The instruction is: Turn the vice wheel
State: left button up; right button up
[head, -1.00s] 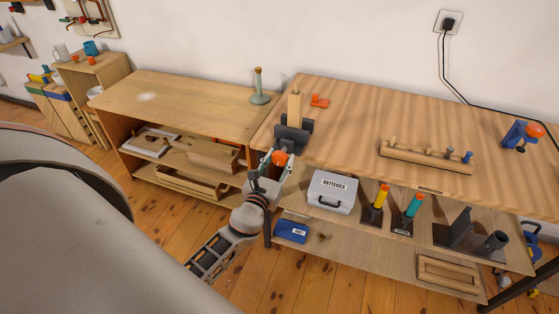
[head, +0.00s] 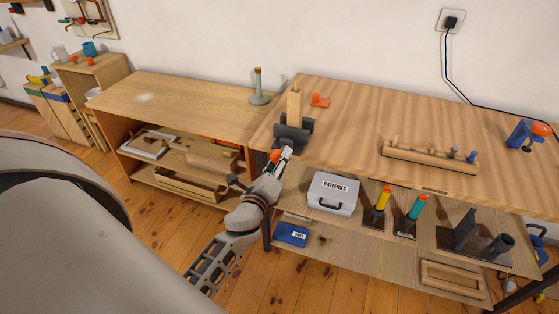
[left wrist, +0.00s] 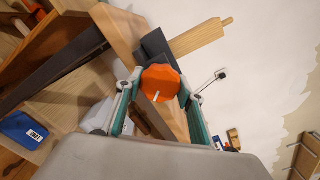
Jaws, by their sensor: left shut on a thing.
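The dark grey vice (head: 296,131) sits at the left front corner of the workbench, with an upright wooden piece (head: 295,104) in its jaws. The vice wheel (left wrist: 160,83) is orange and faceted, facing the left wrist camera. In the head view the wheel (head: 274,156) is partly covered by my gripper. My left gripper (head: 281,158) is at the bench's front edge, shut on the wheel. In the left wrist view its green-sided fingers (left wrist: 160,92) stand on both sides of the wheel. My right gripper is not in view.
A batteries case (head: 332,193) is on the shelf below, right of my arm. A lower wooden cabinet (head: 190,103) stands left.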

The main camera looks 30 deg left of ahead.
pick_arm(q)
jog(key=n, duration=0.3)
jog(key=shift+n, duration=2.4)
jog(key=o, duration=1.1)
